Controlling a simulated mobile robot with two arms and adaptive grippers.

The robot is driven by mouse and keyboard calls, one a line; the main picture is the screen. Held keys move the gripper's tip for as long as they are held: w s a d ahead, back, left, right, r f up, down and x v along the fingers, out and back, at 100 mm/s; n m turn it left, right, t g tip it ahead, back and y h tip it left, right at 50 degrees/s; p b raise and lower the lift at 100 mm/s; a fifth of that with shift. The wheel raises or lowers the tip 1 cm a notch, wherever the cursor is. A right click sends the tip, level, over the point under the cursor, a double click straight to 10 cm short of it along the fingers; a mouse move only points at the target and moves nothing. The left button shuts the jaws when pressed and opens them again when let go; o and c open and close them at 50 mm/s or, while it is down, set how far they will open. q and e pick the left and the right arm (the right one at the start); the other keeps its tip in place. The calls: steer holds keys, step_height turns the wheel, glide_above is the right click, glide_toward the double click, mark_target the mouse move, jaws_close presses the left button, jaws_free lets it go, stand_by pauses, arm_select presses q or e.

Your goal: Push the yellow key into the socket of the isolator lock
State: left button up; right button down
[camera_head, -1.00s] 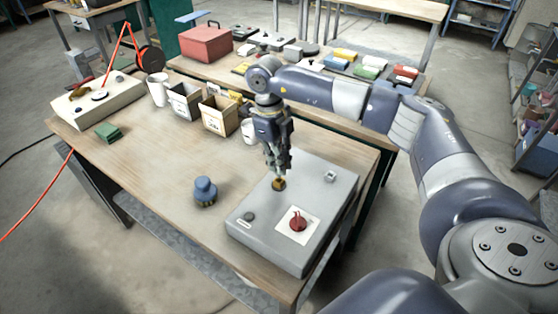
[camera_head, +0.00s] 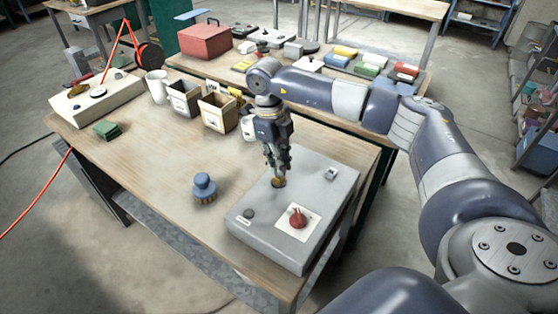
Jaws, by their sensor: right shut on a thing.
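The grey isolator box (camera_head: 265,228) lies on the front right of the wooden table. A red knob (camera_head: 298,216) stands on a white plate near its front edge. A small dark round part (camera_head: 248,214) is at its left corner and a small silver part (camera_head: 331,174) at its far right. My right gripper (camera_head: 278,178) points down over the box's far left part, shut on a small yellow-brown piece, seemingly the yellow key (camera_head: 278,183). The key is at or just above the box top; whether it is inside a socket I cannot tell. My left gripper is not in view.
A blue knob-like object (camera_head: 204,188) stands left of the box. Two open cartons (camera_head: 216,115), a white mug (camera_head: 157,87) and green pads (camera_head: 106,129) are farther back. A red case (camera_head: 205,42) sits on the back table. The table's front left is clear.

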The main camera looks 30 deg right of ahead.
steer(key=shift+f+b, duration=0.45)
steer(key=shift+f, duration=0.25)
steer(key=c, duration=1.6)
jaws_free()
steer(key=shift+o, duration=0.2)
step_height(320, 180, up, 12)
steer(key=w, duration=0.1)
steer(key=shift+w+a, duration=0.3)
steer(key=shift+w, duration=0.05)
steer(key=shift+f, duration=0.1)
